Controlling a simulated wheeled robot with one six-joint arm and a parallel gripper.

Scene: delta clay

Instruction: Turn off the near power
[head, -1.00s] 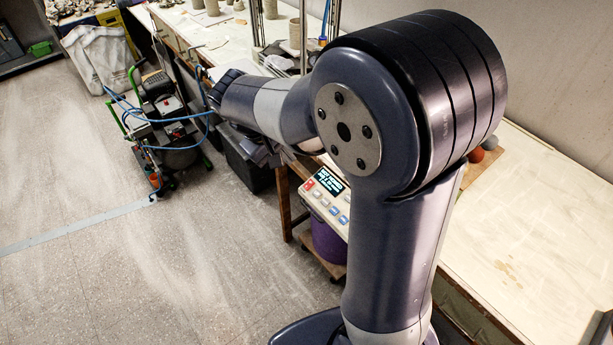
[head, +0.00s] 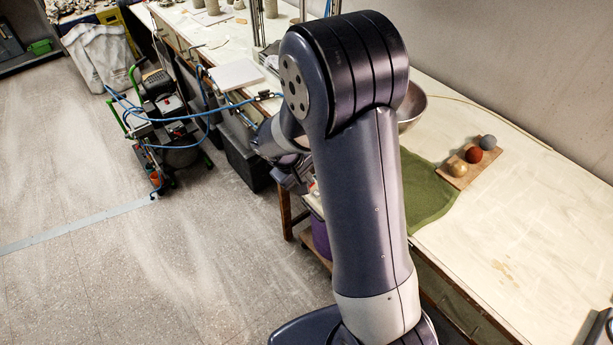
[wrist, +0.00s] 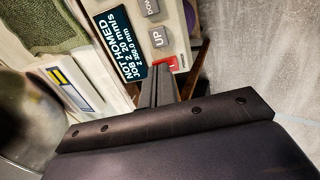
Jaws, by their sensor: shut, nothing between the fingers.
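The control panel (wrist: 183,18) fills the top middle of the wrist view, rotated. Its dark display (wrist: 117,45) is lit and reads NOT HOMED. A red power switch (wrist: 173,63) with a white mark sits at the panel's edge beside the grey UP button (wrist: 159,38). My gripper (wrist: 161,68) is shut and empty. Its tips are right at the red switch and overlap it in the picture; I cannot tell whether they touch it. In the head view my arm hides most of the panel, and my gripper is low near the table edge.
A green cloth (head: 425,190), a metal bowl (head: 411,106) and a board with three balls (head: 474,156) lie on the table right of my arm. A wheeled machine (head: 168,125) with blue hoses stands at left. The floor at left is mostly clear.

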